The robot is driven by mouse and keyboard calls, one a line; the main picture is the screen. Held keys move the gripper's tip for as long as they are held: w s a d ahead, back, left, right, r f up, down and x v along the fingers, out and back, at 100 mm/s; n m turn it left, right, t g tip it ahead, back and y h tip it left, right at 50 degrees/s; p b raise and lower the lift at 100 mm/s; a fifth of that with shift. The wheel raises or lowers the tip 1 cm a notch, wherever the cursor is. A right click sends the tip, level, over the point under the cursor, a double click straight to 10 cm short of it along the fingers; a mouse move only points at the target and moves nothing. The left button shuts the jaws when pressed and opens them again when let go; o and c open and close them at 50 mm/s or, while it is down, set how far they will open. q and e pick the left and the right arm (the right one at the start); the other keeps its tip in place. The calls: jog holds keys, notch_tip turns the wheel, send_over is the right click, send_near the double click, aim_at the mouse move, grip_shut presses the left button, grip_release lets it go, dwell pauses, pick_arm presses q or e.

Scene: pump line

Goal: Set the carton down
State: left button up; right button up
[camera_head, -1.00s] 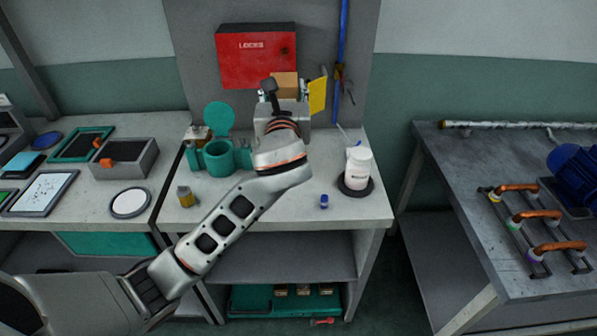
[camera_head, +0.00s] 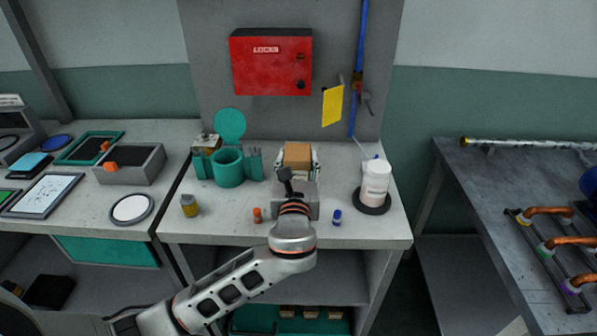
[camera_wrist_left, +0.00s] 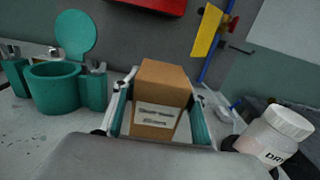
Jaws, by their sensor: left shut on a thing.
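A small brown carton (camera_head: 297,155) with a white label is between the fingers of my left gripper (camera_head: 298,166). In the left wrist view the carton (camera_wrist_left: 158,100) stands upright, with a teal-padded finger of the gripper (camera_wrist_left: 160,118) against each side. My left gripper is shut on it, over the middle of the grey worktop (camera_head: 240,226). I cannot tell whether the carton's base touches the worktop, as the gripper hides it. My right gripper is not in view.
A teal holder (camera_head: 228,168) stands left of the carton, and a white bottle (camera_head: 375,182) on a dark round base stands right. A blue-capped vial (camera_head: 337,217), an orange one (camera_head: 257,215) and a yellowish jar (camera_head: 189,206) stand near the front. A red lock box (camera_head: 271,62) hangs behind.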

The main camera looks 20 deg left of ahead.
pick_arm(q)
notch_tip(320, 180, down, 3)
jog(key=shift+f+b, duration=0.1)
jog(key=shift+b, duration=0.2)
jog(key=shift+f, duration=0.1)
jog(key=o, duration=1.3)
jog(key=shift+s+d, duration=0.1)
jog(key=shift+s, duration=0.1)
jog(key=p+v, duration=0.1)
jog(key=v, duration=1)
jog(key=shift+s, duration=0.25)
